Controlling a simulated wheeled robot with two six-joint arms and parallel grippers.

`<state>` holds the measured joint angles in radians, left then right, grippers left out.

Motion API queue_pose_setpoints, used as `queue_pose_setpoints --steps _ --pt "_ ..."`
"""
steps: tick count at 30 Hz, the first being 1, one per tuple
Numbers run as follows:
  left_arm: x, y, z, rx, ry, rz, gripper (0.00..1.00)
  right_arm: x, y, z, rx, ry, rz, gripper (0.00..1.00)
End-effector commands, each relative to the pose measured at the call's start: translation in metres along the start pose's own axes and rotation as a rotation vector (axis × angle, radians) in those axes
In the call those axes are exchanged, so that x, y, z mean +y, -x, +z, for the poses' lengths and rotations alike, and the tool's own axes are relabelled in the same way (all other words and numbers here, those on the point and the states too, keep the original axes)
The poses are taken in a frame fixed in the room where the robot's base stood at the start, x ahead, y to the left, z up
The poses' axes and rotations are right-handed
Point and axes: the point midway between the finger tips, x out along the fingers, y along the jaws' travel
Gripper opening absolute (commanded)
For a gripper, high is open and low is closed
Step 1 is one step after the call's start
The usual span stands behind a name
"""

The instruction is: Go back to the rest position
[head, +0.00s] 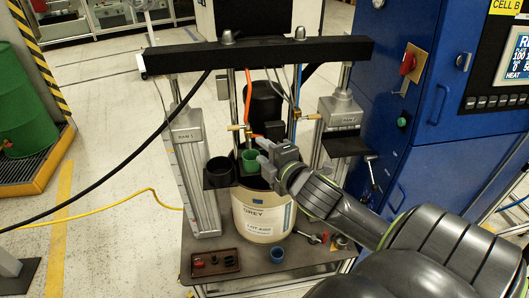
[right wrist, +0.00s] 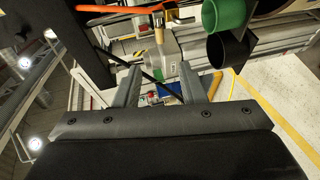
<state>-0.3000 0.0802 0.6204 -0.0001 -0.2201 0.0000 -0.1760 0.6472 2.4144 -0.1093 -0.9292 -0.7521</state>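My right gripper (head: 262,156) reaches in from the right of the head view, in front of the pump frame and above the cream drum labelled GREY (head: 262,222). In the right wrist view its two fingers (right wrist: 158,86) stand apart with nothing held between them. A green cup (head: 250,166) is just left of the fingertips in the head view. A black cup (head: 219,171) sits beside it. Both the green cup (right wrist: 226,13) and the black cup (right wrist: 231,48) show at the upper right of the wrist view. My left gripper is not in view.
A black crossbar (head: 180,59) spans the two ram columns (head: 195,165). Hoses and brass fittings hang near my gripper. A blue cabinet (head: 435,130) stands close on the right. A small tray (head: 215,264) and a blue cup (head: 277,254) are on the base plate. Floor at left is mostly clear.

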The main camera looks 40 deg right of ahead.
Motion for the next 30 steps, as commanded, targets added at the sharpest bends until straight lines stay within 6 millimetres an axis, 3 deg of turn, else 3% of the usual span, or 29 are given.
queue_pose_setpoints --steps 12,17,20,24,26,30 --pt "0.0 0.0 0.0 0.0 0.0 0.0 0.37 -0.001 -0.001 0.001 -0.002 -0.002 -0.002 0.37" --pt "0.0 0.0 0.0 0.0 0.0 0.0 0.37 -0.029 -0.017 0.015 -0.036 -0.055 -0.054 0.37" --pt "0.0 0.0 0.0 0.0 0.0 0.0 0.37 -0.072 -0.035 0.034 -0.086 -0.136 -0.125 0.37" --pt "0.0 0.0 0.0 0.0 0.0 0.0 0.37 -0.148 -0.053 0.064 -0.17 -0.271 -0.239 0.37" --pt "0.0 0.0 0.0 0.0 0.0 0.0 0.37 -0.182 -0.056 0.074 -0.206 -0.329 -0.285 0.37" --pt "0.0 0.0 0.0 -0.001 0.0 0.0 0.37 -0.269 -0.051 0.097 -0.301 -0.465 -0.396 0.37"
